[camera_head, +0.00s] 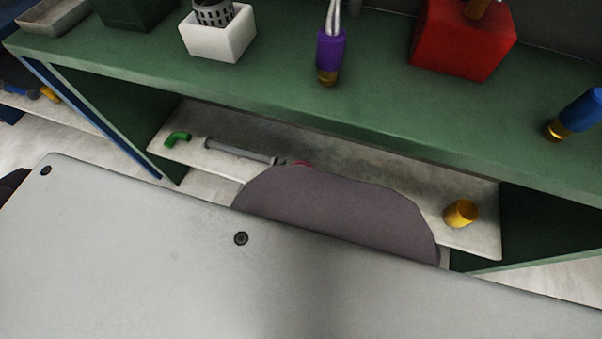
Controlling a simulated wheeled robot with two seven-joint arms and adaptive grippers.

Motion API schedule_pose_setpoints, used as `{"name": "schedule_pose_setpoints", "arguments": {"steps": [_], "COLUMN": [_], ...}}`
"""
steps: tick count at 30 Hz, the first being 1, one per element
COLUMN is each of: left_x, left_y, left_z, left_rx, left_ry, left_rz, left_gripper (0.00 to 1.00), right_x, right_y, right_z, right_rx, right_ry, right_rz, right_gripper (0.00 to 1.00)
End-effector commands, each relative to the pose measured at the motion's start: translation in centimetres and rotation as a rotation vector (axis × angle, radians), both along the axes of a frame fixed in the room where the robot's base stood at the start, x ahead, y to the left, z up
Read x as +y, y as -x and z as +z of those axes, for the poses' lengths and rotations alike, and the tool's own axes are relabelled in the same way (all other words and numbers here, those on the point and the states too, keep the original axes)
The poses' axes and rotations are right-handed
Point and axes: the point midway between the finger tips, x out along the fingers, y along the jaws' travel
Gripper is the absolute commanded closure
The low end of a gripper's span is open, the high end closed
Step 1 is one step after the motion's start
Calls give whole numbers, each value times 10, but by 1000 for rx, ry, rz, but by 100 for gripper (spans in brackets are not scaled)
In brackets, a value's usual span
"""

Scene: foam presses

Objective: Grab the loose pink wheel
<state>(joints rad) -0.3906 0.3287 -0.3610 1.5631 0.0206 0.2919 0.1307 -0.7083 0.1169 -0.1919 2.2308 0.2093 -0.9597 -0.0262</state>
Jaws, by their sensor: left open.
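I cannot make out a clear pink wheel. A small reddish-pink piece (297,163) shows on the lower shelf, mostly hidden behind a rounded mauve-grey panel, and I cannot tell whether it is a wheel. My left gripper is hard to make out, its fingers do not show distinctly, and nothing is seen held in it. My right gripper does not show.
A wide grey plate (150,245) and the mauve-grey panel (330,205) fill the foreground. The green bench (380,110) bears a white holder (215,45), purple-handled tool (330,55), red block (460,40) and blue-handled tool (578,112). The lower shelf (345,155) holds a green elbow (178,138) and yellow cylinder (460,213).

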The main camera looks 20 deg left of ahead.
Motion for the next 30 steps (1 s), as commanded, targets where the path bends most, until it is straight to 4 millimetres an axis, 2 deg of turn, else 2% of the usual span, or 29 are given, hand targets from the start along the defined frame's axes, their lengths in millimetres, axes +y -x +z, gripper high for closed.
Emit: {"name": "schedule_pose_setpoints", "arguments": {"steps": [4, 19, 30], "left_x": [-3, -3, -3], "left_y": [-6, -7, -8], "left_z": [-3, -2, -1], "left_rx": [2, 1, 0], "left_ry": [-1, -2, -1], "left_rz": [0, 0, 0], "left_gripper": [0, 0, 44], "right_x": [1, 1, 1], "right_y": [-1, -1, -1], "right_z": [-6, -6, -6], "right_rx": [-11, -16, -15], "right_ry": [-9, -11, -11], "right_rz": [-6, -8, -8], "right_gripper": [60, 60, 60]}}
